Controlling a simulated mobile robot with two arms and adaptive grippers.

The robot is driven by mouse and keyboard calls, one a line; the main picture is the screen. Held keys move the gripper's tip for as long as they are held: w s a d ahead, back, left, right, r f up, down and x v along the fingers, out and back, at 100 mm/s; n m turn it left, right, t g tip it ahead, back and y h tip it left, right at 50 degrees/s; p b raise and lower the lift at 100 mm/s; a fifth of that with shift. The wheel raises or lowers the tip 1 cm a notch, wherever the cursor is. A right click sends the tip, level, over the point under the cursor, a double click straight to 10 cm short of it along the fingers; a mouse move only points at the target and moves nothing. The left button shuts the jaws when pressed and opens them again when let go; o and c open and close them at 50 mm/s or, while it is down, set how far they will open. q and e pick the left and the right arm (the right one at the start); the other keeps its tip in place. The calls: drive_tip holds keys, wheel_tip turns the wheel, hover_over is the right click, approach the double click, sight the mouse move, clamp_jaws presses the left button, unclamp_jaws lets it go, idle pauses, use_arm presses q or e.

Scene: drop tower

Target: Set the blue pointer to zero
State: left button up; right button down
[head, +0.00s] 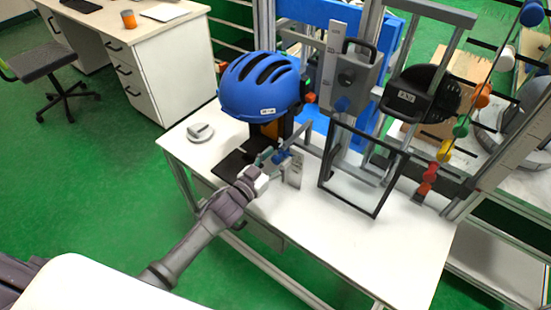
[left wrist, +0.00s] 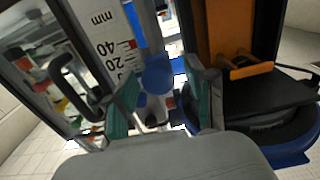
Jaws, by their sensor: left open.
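The blue pointer has a round blue knob (left wrist: 157,75), which shows in the left wrist view beside a pale scale (left wrist: 108,45) marked mm, 40 and 20. In the head view the blue part (head: 280,157) is small and partly covered, next to a short upright plate (head: 295,172). My left gripper (head: 273,157) is open at it. In the left wrist view the green-padded fingers (left wrist: 162,102) stand on either side of the knob, with gaps visible. I cannot read the pointer's exact value. My right gripper is not in view.
A blue helmet (head: 261,86) sits on a stand above and behind my gripper. A black frame (head: 362,172) stands to the right on the white table (head: 310,226). A tall scale post (head: 333,50) and a grey disc (head: 200,132) are nearby. The table's front right is clear.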

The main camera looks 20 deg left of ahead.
use_arm(q)
drive_tip(key=shift+s, duration=0.1)
drive_tip(key=v, duration=1.1)
drive_tip(key=shift+s+a, duration=0.15)
drive_tip(key=shift+s, duration=0.25)
drive_tip(key=s+a+f+n+g+y, duration=0.1)
drive_tip(key=s+a+f+g+y, duration=0.3)
drive_tip(key=f, duration=0.7)
drive_tip(key=s+d+f+g+h, duration=0.1)
drive_tip(key=s+f, duration=0.4)
drive_tip(key=f, duration=0.5)
drive_tip(key=s+a+f+n+g+y, duration=0.1)
drive_tip(key=s+a+f+g+y, duration=0.3)
drive_tip(key=f, duration=0.7)
drive_tip(key=s+d+f+g, duration=0.1)
drive_tip(key=s+f, duration=0.3)
drive_tip(key=s, duration=0.5)
drive_tip(key=s+d+f+g, duration=0.2)
drive_tip(key=s+f, duration=0.3)
drive_tip(key=s, duration=0.4)
drive_tip(key=s+d+f+g, duration=0.1)
drive_tip(key=s+f+g, duration=0.3)
drive_tip(key=s, duration=0.5)
drive_tip(key=shift+d+f+h, duration=0.15)
drive_tip(key=shift+d+h, duration=0.15)
drive_tip(key=shift+h, duration=0.1)
